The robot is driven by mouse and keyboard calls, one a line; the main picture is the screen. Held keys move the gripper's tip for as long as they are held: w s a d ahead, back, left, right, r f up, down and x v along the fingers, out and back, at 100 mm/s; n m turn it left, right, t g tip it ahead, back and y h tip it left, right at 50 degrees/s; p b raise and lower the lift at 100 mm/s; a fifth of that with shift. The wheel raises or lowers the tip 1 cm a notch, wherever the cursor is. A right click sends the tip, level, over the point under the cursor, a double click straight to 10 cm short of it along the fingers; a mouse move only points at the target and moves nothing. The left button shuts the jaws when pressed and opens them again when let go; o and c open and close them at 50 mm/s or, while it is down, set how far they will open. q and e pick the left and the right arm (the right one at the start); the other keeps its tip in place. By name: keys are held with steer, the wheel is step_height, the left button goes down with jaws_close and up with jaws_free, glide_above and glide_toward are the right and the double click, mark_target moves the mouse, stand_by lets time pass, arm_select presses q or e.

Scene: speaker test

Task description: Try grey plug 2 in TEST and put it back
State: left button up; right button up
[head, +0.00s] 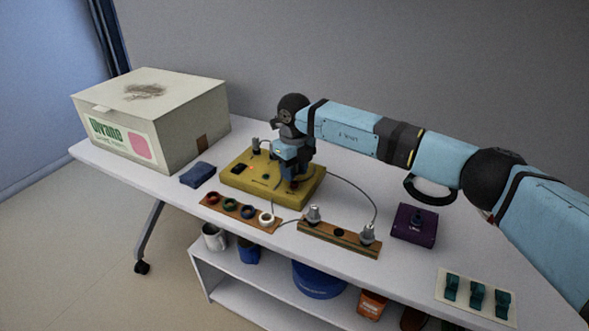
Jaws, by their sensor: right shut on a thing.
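My right gripper (290,178) points down over the right part of the yellow test box (233,184). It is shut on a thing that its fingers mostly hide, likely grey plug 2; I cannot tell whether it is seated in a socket. The wooden plug rack (328,240) in front holds a grey plug (313,214) at its left and another grey plug (368,234) at its right. The rack's middle hole (339,232) looks empty. A grey part (255,146) stands at the box's back left. My left gripper is out of view.
A wooden strip with coloured rings (240,214) lies left of the rack. A dark blue cloth (197,174) and a large carton (150,115) are further left. A purple box (414,226) and a card with teal switches (476,297) are right. A thin cable curves right of the yellow box.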

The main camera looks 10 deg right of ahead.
steer(key=shift+f+b, duration=0.35)
steer(key=shift+f, duration=0.6)
stand_by(0.6)
steer(key=o, duration=1)
steer(key=shift+r, duration=0.2)
steer(key=shift+r+p, duration=2.25)
steer(key=shift+r, duration=1.4)
steer(key=shift+r, duration=0.1)
